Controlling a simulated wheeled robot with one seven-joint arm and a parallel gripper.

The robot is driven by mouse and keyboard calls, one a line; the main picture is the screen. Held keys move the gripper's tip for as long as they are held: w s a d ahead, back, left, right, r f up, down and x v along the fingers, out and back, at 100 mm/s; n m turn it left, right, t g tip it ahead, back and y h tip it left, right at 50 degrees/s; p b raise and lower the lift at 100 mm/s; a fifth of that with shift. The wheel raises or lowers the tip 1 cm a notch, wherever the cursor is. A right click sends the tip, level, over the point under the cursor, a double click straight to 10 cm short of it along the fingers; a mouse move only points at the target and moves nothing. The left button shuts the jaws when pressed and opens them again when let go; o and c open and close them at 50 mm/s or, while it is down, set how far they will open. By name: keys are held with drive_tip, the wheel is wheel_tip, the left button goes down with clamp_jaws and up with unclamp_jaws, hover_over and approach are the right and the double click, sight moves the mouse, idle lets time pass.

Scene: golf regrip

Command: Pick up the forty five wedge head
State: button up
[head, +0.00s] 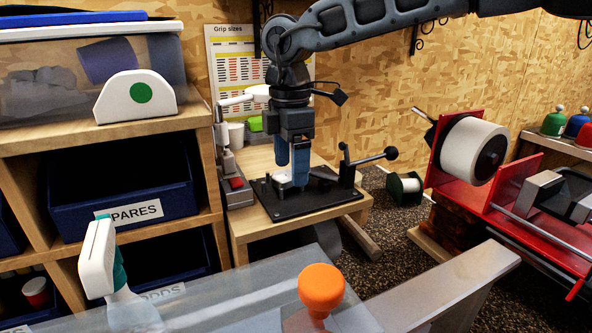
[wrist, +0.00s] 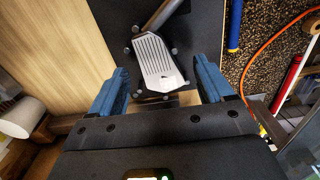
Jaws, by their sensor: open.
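A silver wedge head (wrist: 157,62) with a grooved face lies among small dark pegs on a black plate (wrist: 115,22) in the wrist view. A dark grey bar meets its upper end. In the head view only a small pale part of the head (head: 283,179) shows below my fingers. My gripper (wrist: 163,82) is open, with one blue finger on each side of the wedge head's lower end and a visible gap at both sides. In the head view my gripper (head: 293,172) points down over the black plate. I cannot read a number on the head.
A lever with a black ball (head: 391,153) stands at the plate's right. A grey device with a red button (head: 236,183) is at its left. A red machine with a white roll (head: 471,151) is farther right. An orange knob (head: 321,286) and spray bottle (head: 101,257) are in front.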

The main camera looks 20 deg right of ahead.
drive_tip(key=shift+f, duration=0.5)
drive_tip(key=c, duration=1)
drive_tip(key=shift+c, duration=0.6)
drive_tip(key=shift+r, duration=0.2)
